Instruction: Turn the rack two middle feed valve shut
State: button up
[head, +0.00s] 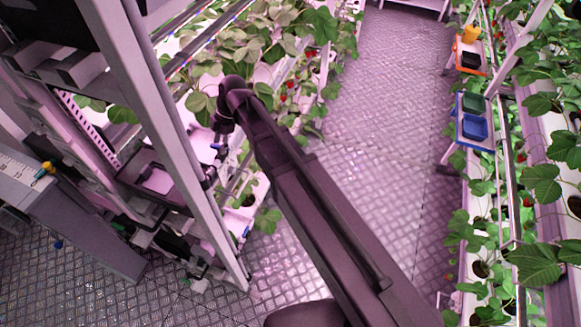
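My arm reaches from the bottom right up to the left rack, and its wrist bends down beside the rack's slanted post. My gripper (212,160) is small and dark at the rack's near end, partly lost against the rack parts. I cannot tell whether its fingers are open or shut. A small blue part (215,146), perhaps a valve handle, shows right beside it; I cannot tell if they touch. Another small blue part (247,232) sits lower on the same rack end. Which of these is the rack two middle feed valve is not clear.
The left rack (185,130) holds strawberry plants (255,45) with red berries. A grey cabinet with a yellow knob (46,169) stands at far left. The metal-plate aisle (375,110) is clear. At right, orange (470,55) and blue (474,128) trays hang by another planted rack.

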jog(key=n+g+h, duration=0.1)
jog(key=n, duration=0.3)
jog(key=shift+w+a, duration=0.1)
jog(key=shift+w, duration=0.1)
jog(key=n+h, duration=0.1)
jog(key=n, duration=0.2)
jog(key=shift+a+n+g, duration=0.1)
jog(key=shift+n+g, duration=0.3)
jog(key=p+v, duration=0.4)
jog(key=v, duration=0.1)
jog(key=shift+a+r+p, duration=0.1)
jog(key=shift+p, duration=0.3)
jog(key=w+d+f, duration=0.1)
jog(key=w+d, duration=0.4)
jog(key=w, duration=0.6)
jog(key=s+d+f+m+b, duration=0.2)
jog(key=d+f+m+b, duration=0.2)
jog(key=f+b, duration=0.4)
jog(key=s+d+f+m+t+b, duration=0.1)
jog(key=s+d+f+m+b, duration=0.1)
jog(key=d+f+m+b, duration=0.3)
jog(key=s+d+f+m+t+b, duration=0.1)
jog(key=d+f+m+b, duration=0.4)
jog(key=f+b, duration=0.7)
jog(key=shift+s+d+f+h+b, duration=0.3)
jog(key=shift+s+d+f+b, duration=0.25)
jog(key=shift+d, duration=0.25)
jog(key=shift+r, duration=0.15)
